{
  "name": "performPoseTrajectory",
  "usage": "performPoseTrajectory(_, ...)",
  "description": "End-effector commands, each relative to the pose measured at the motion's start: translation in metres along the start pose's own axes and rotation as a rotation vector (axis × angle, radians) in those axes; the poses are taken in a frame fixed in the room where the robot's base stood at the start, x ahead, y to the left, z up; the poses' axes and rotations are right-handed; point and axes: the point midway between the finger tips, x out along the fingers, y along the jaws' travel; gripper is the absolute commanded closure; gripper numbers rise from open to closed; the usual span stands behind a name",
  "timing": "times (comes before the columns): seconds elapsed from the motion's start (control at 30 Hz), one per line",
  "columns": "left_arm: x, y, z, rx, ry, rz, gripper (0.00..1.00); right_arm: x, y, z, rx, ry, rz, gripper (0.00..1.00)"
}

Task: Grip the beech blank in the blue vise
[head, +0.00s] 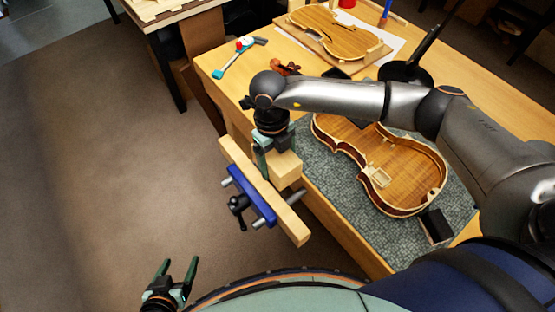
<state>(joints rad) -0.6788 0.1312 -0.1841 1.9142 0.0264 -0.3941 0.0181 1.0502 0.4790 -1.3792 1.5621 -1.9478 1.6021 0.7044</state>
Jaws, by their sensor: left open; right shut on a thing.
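The blue vise (249,195) is on the end of the bench, with a long pale wooden jaw (290,222), a black handle and steel rods. The beech blank (286,167) is a pale block behind the wooden jaw, on its bench side. My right gripper (268,158) points down from above and is shut on the blank; the arm and fingers hide part of it. I cannot tell whether the jaw touches the blank. My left gripper (179,266) is open and empty, low over the floor, left of and nearer than the vise.
An open violin body (405,172) lies on a grey mat (322,172) right of the vise, beside a dark block (436,226). A violin plate (335,33), a scroll (286,68) and a hammer-like tool (240,56) lie farther back. The floor left of the bench is clear.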

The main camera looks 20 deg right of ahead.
Motion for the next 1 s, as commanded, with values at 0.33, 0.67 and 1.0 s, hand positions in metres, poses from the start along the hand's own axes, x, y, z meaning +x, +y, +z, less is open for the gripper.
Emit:
performPoseTrajectory(0.33, 0.001, 0.000, 0.001, 0.000, 0.000, 0.000, 0.24, -0.001, 0.000, 0.000, 0.000, -0.001, 0.000, 1.00)
performPoseTrajectory(0.67, 0.003, 0.000, 0.003, 0.000, 0.000, 0.000, 0.24, 0.002, 0.000, 0.001, 0.000, -0.001, 0.000, 1.00)
performPoseTrajectory(1.0, 0.008, -0.001, 0.009, 0.000, 0.000, 0.000, 0.24, 0.011, 0.000, 0.002, 0.000, -0.002, 0.000, 1.00)
